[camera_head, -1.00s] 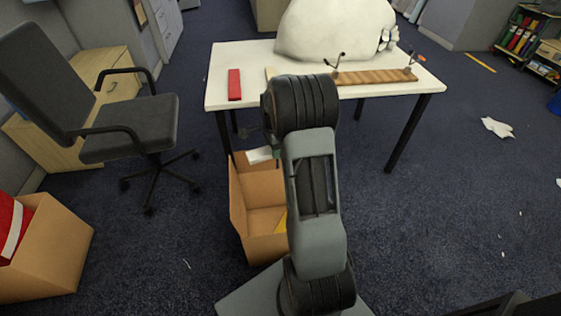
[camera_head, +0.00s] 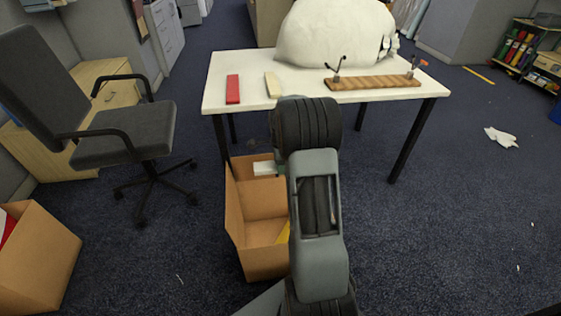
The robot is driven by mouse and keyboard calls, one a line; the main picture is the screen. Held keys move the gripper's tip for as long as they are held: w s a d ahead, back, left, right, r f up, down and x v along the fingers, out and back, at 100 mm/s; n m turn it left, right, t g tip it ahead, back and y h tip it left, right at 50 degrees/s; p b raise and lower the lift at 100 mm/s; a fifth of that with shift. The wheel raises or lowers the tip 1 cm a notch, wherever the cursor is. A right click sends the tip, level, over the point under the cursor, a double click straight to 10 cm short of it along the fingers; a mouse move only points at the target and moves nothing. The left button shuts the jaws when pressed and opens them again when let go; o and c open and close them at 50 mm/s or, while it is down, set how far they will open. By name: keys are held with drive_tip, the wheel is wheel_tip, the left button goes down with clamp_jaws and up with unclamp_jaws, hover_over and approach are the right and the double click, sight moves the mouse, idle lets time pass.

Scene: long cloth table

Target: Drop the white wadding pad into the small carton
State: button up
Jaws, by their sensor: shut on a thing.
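The white wadding pad (camera_head: 264,168) shows as a small pale block over the far part of an open brown carton (camera_head: 236,215). My gripper (camera_head: 279,168) is shut on the pad at its right end; my own arm hides most of the gripper. The carton stands on the floor in front of the table, its right side hidden behind my arm.
The white table (camera_head: 225,96) bears a red block (camera_head: 233,89), a cream block (camera_head: 272,85), a wooden board with hooks (camera_head: 375,82) and a big white sack (camera_head: 335,35). An office chair (camera_head: 120,135) stands left. The floor at right is mostly clear, with paper scraps (camera_head: 500,137).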

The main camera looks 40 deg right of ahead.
drive_tip(key=shift+f, duration=0.1)
drive_tip(key=o, duration=1)
wheel_tip(320, 180, up, 14)
drive_tip(key=p, duration=0.4)
drive_tip(key=shift+f, duration=0.1)
drive_tip(key=s+a+r+n+t+p, duration=0.1)
drive_tip(key=s+a+r+n+p, duration=0.4)
drive_tip(key=a+r+n+p, duration=0.5)
drive_tip(key=s+a+r+n+t+p, duration=0.1)
drive_tip(key=s+a+r+n+p, duration=0.55)
drive_tip(key=r, duration=0.65)
drive_tip(key=s+a+r+n+p, duration=0.1)
drive_tip(key=s+n+p, duration=0.1)
drive_tip(key=s+a+r+n+t+p, duration=0.1)
drive_tip(key=s+a+r+n+p, duration=0.1)
drive_tip(key=s+p, duration=0.1)
drive_tip(key=s+a+r+n+p, duration=0.2)
drive_tip(key=n, duration=0.1)
drive_tip(key=shift+s+a+t+p, duration=0.15)
drive_tip(key=shift+a+t+p, duration=0.1)
drive_tip(key=shift+t+p, duration=0.05)
